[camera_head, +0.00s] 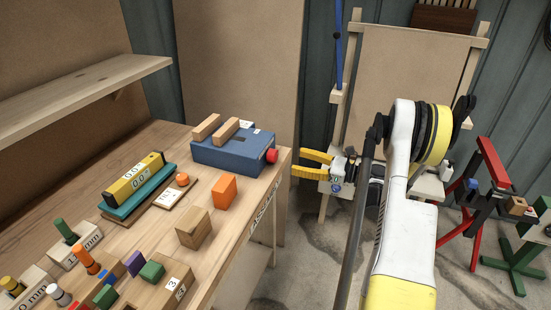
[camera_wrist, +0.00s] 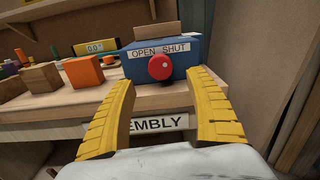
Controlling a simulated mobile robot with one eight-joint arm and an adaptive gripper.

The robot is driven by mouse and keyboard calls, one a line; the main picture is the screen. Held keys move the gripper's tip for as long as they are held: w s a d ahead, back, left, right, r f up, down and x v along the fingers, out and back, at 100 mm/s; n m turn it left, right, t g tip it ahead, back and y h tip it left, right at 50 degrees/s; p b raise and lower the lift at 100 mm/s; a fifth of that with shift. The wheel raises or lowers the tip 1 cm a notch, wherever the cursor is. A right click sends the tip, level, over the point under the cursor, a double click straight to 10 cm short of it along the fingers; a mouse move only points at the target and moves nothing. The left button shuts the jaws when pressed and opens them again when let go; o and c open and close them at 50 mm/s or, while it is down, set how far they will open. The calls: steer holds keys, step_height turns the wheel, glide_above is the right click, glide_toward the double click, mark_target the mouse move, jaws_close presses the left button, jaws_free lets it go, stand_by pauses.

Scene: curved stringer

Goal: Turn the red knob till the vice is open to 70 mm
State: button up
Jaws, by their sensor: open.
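The vice is a blue box (camera_head: 225,154) with two wooden jaws (camera_head: 216,129) on top, standing apart with a gap between them. It sits near the far right corner of the workbench. The red knob (camera_head: 271,156) is on its right side; in the wrist view the red knob (camera_wrist: 161,68) is on the face towards me, under a label (camera_wrist: 159,51) reading "OPEN SHUT". My gripper (camera_head: 312,165) has yellow fingers and is open and empty, to the right of the knob, past the bench edge. In the wrist view my gripper (camera_wrist: 163,95) points at the knob, which shows between the fingers, not touching them.
The workbench (camera_head: 250,225) holds an orange block (camera_head: 224,190), a wooden block (camera_head: 194,228) and a yellow gauge (camera_head: 134,178) reading about 0.0 on a teal base. Several coloured pegs and blocks stand at its near left. An easel-like board (camera_head: 405,80) stands behind my arm.

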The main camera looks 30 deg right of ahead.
mark_target(276, 156)
steer(key=b+x, duration=0.2)
steer(key=x, duration=0.6)
steer(key=shift+w+a, duration=0.1)
steer(key=shift+w, duration=0.05)
steer(key=c, duration=1.2)
